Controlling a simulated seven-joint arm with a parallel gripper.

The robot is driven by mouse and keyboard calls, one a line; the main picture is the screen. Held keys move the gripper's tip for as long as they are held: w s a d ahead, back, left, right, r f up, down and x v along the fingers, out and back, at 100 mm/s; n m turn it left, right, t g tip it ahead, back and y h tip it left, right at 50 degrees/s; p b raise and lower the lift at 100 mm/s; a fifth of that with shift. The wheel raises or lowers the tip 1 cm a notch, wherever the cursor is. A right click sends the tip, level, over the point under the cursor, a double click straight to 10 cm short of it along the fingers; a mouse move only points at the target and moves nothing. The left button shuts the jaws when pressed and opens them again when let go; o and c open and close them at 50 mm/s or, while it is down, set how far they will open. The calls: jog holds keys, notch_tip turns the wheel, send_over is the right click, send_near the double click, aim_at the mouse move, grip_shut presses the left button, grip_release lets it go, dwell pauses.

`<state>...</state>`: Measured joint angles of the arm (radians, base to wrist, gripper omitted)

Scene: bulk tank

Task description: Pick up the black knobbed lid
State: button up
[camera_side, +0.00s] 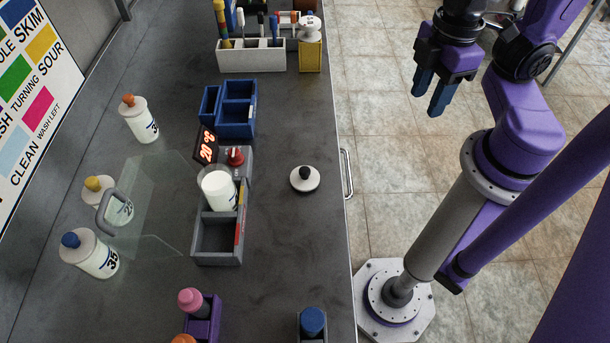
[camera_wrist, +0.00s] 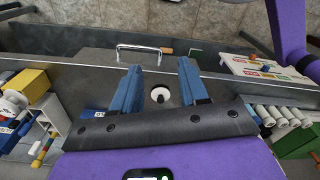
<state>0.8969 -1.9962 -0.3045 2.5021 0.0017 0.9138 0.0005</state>
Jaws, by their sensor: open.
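The black knobbed lid (camera_side: 305,178) is a pale round disc with a dark rim and a black knob on top. It lies flat on the dark bench (camera_side: 290,260), right of the grey compartment box and near the bench's right edge. In the wrist view the lid (camera_wrist: 160,95) shows between my two blue fingers, farther off. My gripper (camera_side: 433,93) is open and empty. It hangs high over the tiled floor, right of the bench and well apart from the lid.
A grey compartment box (camera_side: 218,257) holds a white container (camera_side: 219,190). A clear shield (camera_side: 145,200) stands left of it. Blue bins (camera_side: 237,120), white bottles (camera_side: 140,118) and a tool caddy (camera_side: 250,58) stand around. A metal handle (camera_side: 347,172) runs along the bench edge. The bench around the lid is clear.

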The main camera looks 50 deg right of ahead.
jog(key=o, duration=0.8)
jog(key=n, duration=0.5)
send_over(305, 170)
jog(key=f, duration=1.2)
jog(key=shift+w+a+f, duration=0.1)
jog(key=shift+w+f, duration=0.05)
jog(key=shift+w, duration=0.15)
jog(key=f, duration=0.3)
jog(key=shift+s+f, duration=0.2)
jog(key=shift+s, duration=0.15)
jog(key=shift+w+f, duration=0.1)
jog(key=shift+f, duration=0.8)
